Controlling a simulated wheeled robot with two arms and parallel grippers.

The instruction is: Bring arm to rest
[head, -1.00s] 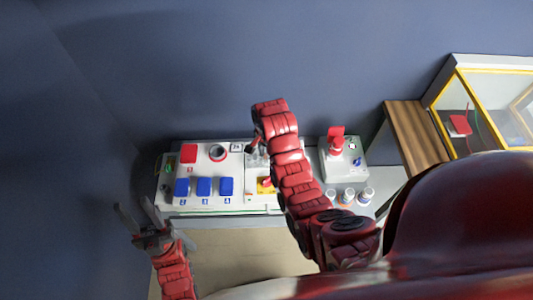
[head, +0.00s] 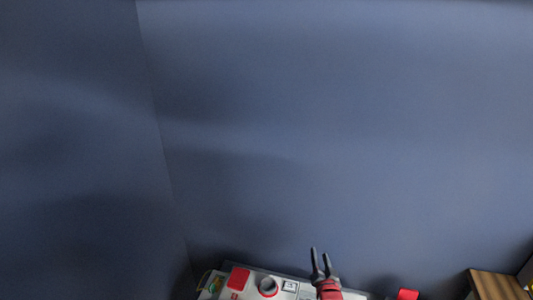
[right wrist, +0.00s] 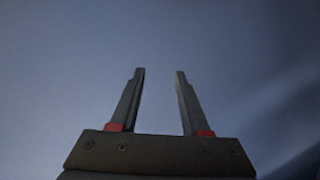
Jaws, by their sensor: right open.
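My right gripper (head: 320,262) shows at the bottom of the head view, its two dark fingers pointing up above the back edge of the socket panel. In the right wrist view the gripper (right wrist: 160,100) is open, with nothing between its fingers and only plain blue-grey wall beyond. Only the end of my right arm shows in the head view; the rest is below the frame. My left gripper is out of the head view.
The back of the grey socket panel (head: 222,293) shows at the bottom, with a red cover (head: 238,279) and a round grey socket (head: 268,286). Another red part (head: 407,294) is to the right. A wooden surface (head: 497,286) is at lower right. Bare wall fills the rest.

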